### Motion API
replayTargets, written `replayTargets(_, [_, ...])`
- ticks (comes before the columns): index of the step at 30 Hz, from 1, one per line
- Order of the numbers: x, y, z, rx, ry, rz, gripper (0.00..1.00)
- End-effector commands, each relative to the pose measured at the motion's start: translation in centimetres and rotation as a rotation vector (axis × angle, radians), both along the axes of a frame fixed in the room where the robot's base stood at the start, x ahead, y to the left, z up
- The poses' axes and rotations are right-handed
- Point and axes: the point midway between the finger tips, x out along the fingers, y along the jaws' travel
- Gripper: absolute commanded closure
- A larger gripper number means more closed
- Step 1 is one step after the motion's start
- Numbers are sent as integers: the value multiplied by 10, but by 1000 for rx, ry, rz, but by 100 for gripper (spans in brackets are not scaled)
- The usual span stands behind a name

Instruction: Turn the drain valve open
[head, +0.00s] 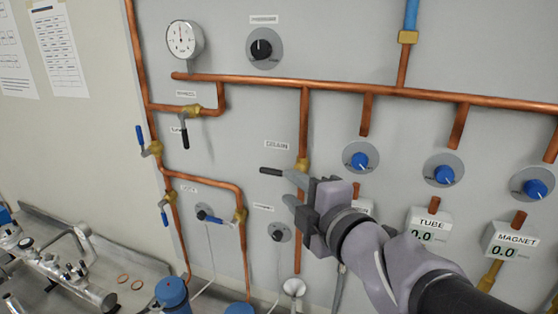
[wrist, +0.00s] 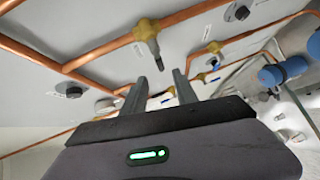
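The drain valve (head: 302,165) is a brass body on a vertical copper pipe, beside the DRAIN label. Its dark lever (head: 272,171) points left, roughly level, across the pipe. My gripper (head: 287,187) is at the valve, its fingers pointing left towards the panel, close below and in front of the lever. In the wrist view my gripper (wrist: 160,76) is open, with nothing between the fingers' inner faces. A brass valve body (wrist: 147,29) with a dark-tipped lever shows just ahead of the fingers. I cannot tell whether the fingers touch the lever.
Copper pipes (head: 330,87) run across the grey panel. Other valves stand to the left, one black-levered (head: 183,128), others blue-levered (head: 143,142). Blue knobs (head: 361,161) and TUBE and MAGNET readouts (head: 430,230) are at the right. Blue-topped containers (head: 172,291) stand low at the left.

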Motion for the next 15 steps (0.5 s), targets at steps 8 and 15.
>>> replayTargets(8, [66,32,-12,1,2,0,65])
replayTargets(15, [91,43,-14,2,0,-2,65])
